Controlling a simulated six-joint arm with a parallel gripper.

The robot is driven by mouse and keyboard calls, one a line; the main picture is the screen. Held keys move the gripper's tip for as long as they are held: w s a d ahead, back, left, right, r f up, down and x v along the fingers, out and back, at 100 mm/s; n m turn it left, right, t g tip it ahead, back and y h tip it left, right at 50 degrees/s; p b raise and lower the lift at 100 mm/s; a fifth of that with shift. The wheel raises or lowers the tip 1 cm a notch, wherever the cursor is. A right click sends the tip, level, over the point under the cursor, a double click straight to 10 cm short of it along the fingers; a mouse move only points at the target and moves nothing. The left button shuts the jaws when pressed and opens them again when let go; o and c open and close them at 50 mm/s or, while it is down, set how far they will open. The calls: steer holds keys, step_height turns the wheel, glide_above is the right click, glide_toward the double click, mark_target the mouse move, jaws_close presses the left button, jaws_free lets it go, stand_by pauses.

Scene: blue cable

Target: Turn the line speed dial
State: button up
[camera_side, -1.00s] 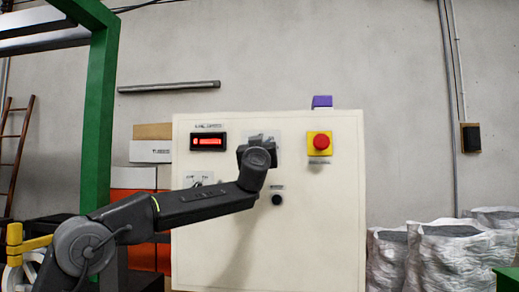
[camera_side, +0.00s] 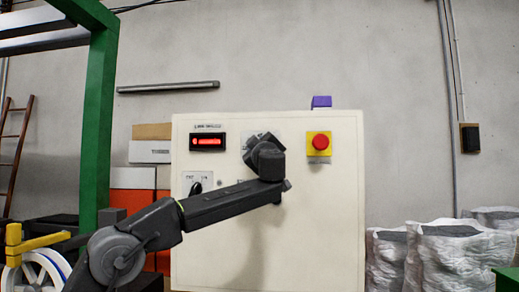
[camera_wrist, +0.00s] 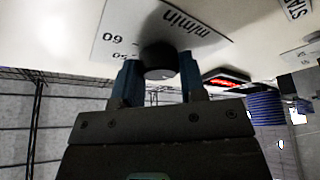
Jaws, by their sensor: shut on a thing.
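The line speed dial is a black round knob (camera_wrist: 158,60) on a white scale plate (camera_wrist: 120,22) marked "m/min" and "60", seen in the wrist view. My gripper (camera_wrist: 158,82) has its two blue fingers on either side of the knob, shut on it. In the side view my gripper (camera_side: 265,145) is at the upper middle of the cream control panel (camera_side: 310,235), turned at a slant. It hides the dial there and covers much of the scale plate.
A red-lit display (camera_side: 207,142) is left of my gripper, and a red emergency button (camera_side: 320,142) on a yellow plate is to its right. A black selector switch (camera_side: 196,188) sits lower left. White sacks (camera_side: 440,250) stand right of the panel.

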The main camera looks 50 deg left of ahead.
steer(key=shift+n, duration=0.3)
steer(key=o, duration=0.9)
steer(key=v, duration=1.3)
steer(key=shift+s+d, duration=0.2)
steer(key=shift+d, duration=0.15)
